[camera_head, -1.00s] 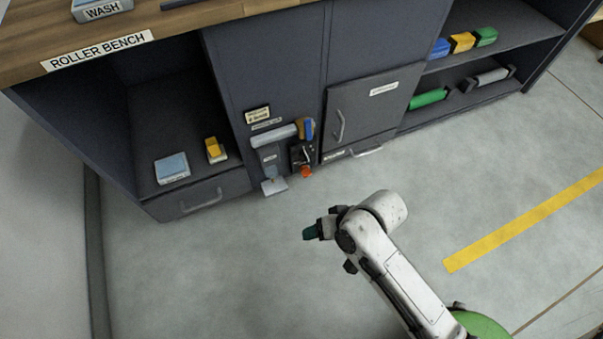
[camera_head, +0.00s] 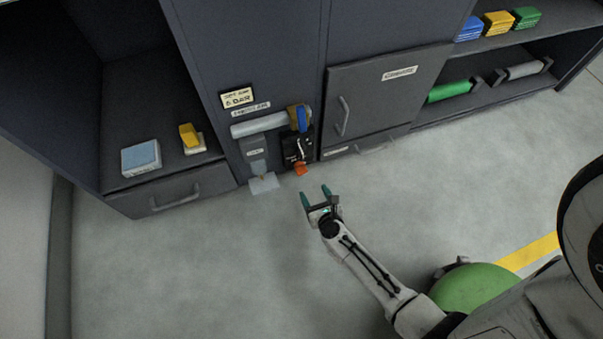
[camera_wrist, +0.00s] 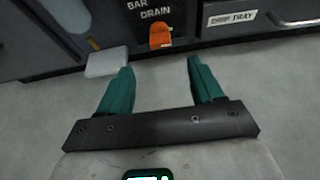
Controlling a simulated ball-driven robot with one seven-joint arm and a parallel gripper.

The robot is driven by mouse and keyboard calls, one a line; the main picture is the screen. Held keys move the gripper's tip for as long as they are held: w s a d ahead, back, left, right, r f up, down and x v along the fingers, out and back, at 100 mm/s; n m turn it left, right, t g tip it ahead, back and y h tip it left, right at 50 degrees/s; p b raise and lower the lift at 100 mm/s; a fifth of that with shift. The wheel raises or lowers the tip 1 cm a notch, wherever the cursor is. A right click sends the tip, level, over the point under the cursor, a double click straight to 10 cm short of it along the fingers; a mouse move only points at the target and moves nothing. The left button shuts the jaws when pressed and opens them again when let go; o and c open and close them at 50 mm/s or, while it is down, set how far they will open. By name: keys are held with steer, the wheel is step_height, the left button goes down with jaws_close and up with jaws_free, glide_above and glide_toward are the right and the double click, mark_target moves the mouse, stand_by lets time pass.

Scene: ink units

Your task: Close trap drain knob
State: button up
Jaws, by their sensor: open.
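An orange knob (camera_head: 300,169) sits low on the cabinet front, at the bottom of a small black panel (camera_head: 294,147). In the wrist view the orange knob (camera_wrist: 160,36) is just below white lettering that includes "DRAIN". My gripper (camera_head: 315,192) is open and empty, a little in front of and below the knob, and apart from it. In the wrist view its two teal fingers (camera_wrist: 158,78) are spread, with the knob beyond the gap between them.
A pale tray or plate (camera_head: 264,184) juts out left of the knob, low down. A white cylinder (camera_head: 259,123) and a blue-and-tan part (camera_head: 301,118) are above. A drawer handle (camera_head: 377,146) sticks out to the right. The floor in front is clear.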

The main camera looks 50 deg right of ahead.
mark_target(302, 171)
steer(key=b+x, duration=0.3)
steer(key=x, duration=0.7)
steer(key=shift+w+d, duration=0.2)
steer(key=shift+w, duration=0.05)
steer(key=c, duration=1.1)
